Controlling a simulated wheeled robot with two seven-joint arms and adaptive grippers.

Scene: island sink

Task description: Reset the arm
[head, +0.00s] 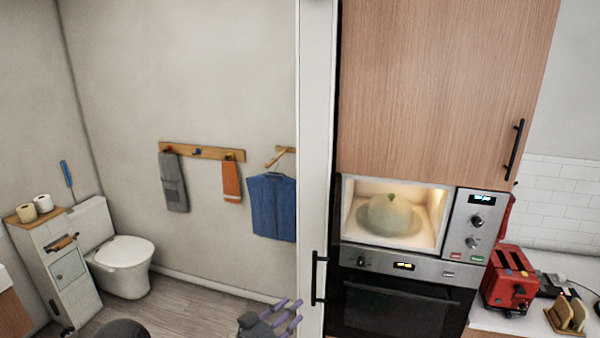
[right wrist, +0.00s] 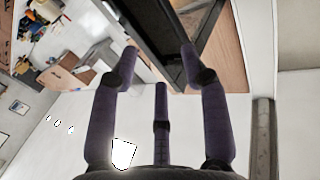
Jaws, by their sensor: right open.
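My right gripper (head: 287,312) shows at the bottom of the head view, its purple fingers spread and pointing up and to the right. It is left of the tall oven cabinet and holds nothing. In the right wrist view my right gripper (right wrist: 160,62) has its fingers apart, with nothing between them. A dark frame lies beyond the fingers there. My left gripper is not in view.
A microwave (head: 395,214) with a covered dish inside stands above an oven (head: 400,305) in the wooden cabinet. A red toaster (head: 510,280) is on the right counter. A toilet (head: 120,255) stands at the left. Wooden floor (head: 205,300) is clear between.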

